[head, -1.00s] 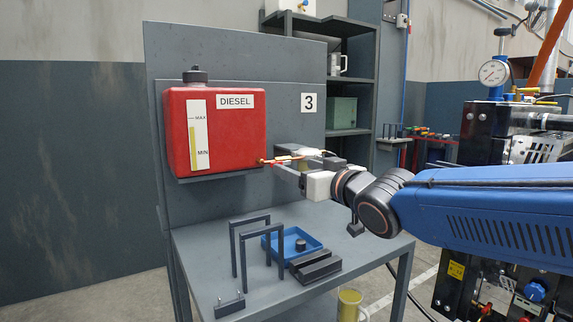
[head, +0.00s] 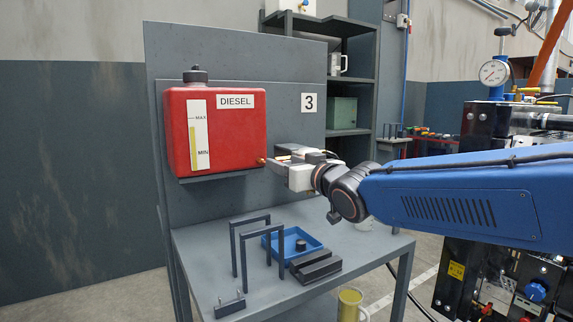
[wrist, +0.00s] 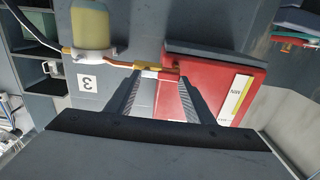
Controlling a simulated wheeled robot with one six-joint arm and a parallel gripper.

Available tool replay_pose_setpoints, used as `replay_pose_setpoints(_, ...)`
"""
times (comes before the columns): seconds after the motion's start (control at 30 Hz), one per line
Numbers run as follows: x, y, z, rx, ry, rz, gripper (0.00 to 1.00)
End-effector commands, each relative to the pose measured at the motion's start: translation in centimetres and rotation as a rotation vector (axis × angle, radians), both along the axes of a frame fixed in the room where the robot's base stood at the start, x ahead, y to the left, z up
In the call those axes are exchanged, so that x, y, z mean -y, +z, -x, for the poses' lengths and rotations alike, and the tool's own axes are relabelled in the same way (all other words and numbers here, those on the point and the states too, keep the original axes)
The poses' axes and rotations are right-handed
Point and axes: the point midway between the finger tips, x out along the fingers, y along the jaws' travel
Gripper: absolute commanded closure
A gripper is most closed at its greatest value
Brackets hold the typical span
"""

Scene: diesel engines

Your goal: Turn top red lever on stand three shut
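The red diesel tank (head: 218,130) is mounted on the panel of stand three, marked by a "3" sign (head: 309,102). A small brass fitting (head: 262,161) shows at its lower right corner. My gripper (head: 275,163) is at this corner, just right of the tank. In the wrist view the tank (wrist: 215,83) is on the right, and the "3" sign (wrist: 86,83) appears upside down. My gripper's fingers (wrist: 162,90) are apart, with brass line and a short red part (wrist: 166,77) by the tips. Contact cannot be told. In the head view, my gripper hides the lever.
A bowl of yellow liquid (wrist: 91,28) is beside the line in the wrist view. Below, the stand's table (head: 215,250) carries a blue tray (head: 273,246), dark hoops (head: 242,226) and dark blocks (head: 315,266). An engine (head: 470,140) stands at the right.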

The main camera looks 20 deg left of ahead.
Motion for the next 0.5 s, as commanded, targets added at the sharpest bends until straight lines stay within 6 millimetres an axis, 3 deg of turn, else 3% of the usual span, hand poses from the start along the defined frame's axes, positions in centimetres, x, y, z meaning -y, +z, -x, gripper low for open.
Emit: replay_pose_setpoints(0.5,0.08,0.23,-0.06,-0.071,0.0,-0.061,0.74)
